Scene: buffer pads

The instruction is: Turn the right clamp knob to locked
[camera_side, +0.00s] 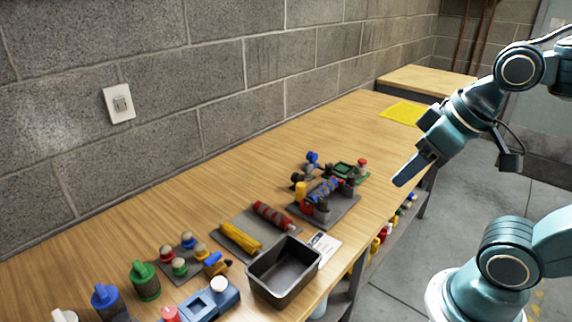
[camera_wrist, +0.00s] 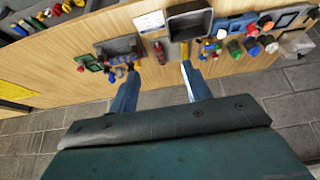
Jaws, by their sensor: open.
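A fixture on a grey base plate (camera_side: 330,214) stands near the table's front edge, right of centre in the side view. It carries a blue and red part (camera_side: 322,190) between dark uprights, with small coloured knobs around it. I cannot tell which knob is the right clamp knob or how it is turned. The fixture also shows small at upper left in the wrist view (camera_wrist: 120,47). My gripper (camera_side: 408,172) is up and to the right of the fixture, apart from it. In the wrist view its two blue fingers (camera_wrist: 160,88) are spread with nothing between them.
A dark open bin (camera_side: 284,270) stands at the front, left of the fixture. Behind it a grey pad (camera_side: 232,224) holds yellow and red parts. Several coloured knobs (camera_side: 145,280) stand farther left. A yellow sheet (camera_side: 402,113) lies at the far end; the wood before it is clear.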

